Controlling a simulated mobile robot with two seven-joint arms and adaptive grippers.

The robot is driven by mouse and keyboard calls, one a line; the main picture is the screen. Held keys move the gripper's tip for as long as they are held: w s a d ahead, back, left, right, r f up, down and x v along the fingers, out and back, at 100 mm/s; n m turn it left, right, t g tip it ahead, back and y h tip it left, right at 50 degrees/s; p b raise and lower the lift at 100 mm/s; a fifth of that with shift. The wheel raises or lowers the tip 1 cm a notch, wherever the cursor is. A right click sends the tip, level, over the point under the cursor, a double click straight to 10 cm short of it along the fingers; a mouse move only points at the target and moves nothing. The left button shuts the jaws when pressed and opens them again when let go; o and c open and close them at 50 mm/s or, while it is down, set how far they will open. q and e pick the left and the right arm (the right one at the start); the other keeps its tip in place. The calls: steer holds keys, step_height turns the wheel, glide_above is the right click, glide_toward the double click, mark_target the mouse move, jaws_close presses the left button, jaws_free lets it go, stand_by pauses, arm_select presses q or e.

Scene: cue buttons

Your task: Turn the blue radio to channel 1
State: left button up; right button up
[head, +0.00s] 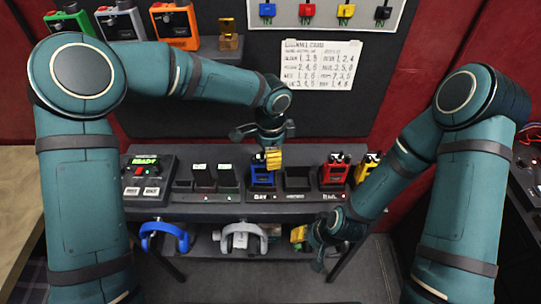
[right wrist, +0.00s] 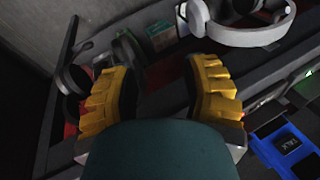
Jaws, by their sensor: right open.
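The blue radio (head: 262,178) stands upright in a slot of the dark rack on the table. The fingers of my left gripper (head: 273,158) are at its top right, close above it; I cannot tell whether they touch it or are spread, and they hide part of its top. A blue object that looks like the radio shows at the lower right of the right wrist view (right wrist: 288,146). My right gripper (head: 299,234) is low in front of the table, below the rack. In the right wrist view (right wrist: 162,95) its yellow fingers are apart and empty.
A panel with a green display (head: 145,161) is at left. Blue (head: 166,238) and pale (head: 240,238) headsets are on the lower shelf. A printed chart (head: 322,65) hangs behind.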

arm_select(q)
step_height(320, 180, up, 11)
steer(key=shift+s, duration=0.15)
steer(key=shift+f, duration=0.1)
stand_by(0.3)
